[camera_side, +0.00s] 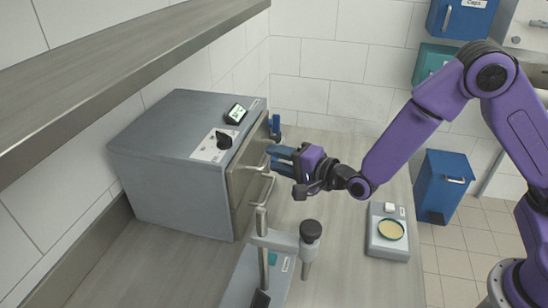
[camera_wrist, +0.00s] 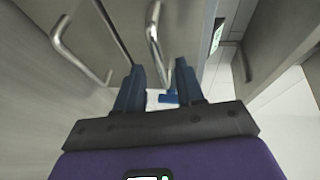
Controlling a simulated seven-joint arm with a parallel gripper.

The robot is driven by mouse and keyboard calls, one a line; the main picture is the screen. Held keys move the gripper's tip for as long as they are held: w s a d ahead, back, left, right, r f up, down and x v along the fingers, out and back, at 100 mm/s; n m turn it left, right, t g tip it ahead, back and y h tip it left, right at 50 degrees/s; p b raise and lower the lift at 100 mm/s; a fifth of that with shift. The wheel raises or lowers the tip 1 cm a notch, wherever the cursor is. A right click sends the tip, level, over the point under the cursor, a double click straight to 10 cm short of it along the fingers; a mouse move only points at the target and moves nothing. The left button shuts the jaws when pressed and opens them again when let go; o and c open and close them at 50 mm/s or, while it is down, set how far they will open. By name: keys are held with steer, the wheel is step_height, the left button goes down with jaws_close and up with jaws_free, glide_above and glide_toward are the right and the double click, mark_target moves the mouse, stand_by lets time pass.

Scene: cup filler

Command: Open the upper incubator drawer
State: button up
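The grey incubator (camera_side: 175,155) stands at the left of the side view, its front with two drawers facing right. The upper drawer's metal bar handle (camera_wrist: 153,40) lies ahead of the gap between my fingers in the wrist view. The lower drawer's handle (camera_wrist: 80,50) is to its left there and also shows in the side view (camera_side: 267,190). Both drawers look shut. My gripper (camera_side: 273,157) is open, its blue fingers pointing at the incubator front close to the upper handle. My fingers (camera_wrist: 158,75) hold nothing. They partly hide the upper handle in the side view, so contact cannot be told.
A grey stand with a post and arm (camera_side: 285,240) stands near the incubator's front. A wooden shelf (camera_side: 110,80) hangs above. A small blue object (camera_side: 275,125) is behind my gripper.

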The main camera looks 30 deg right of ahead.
steer(key=shift+x, duration=0.85)
jaws_close()
steer(key=s+d, duration=1.2)
steer(key=shift+s+d, duration=0.4)
jaws_free()
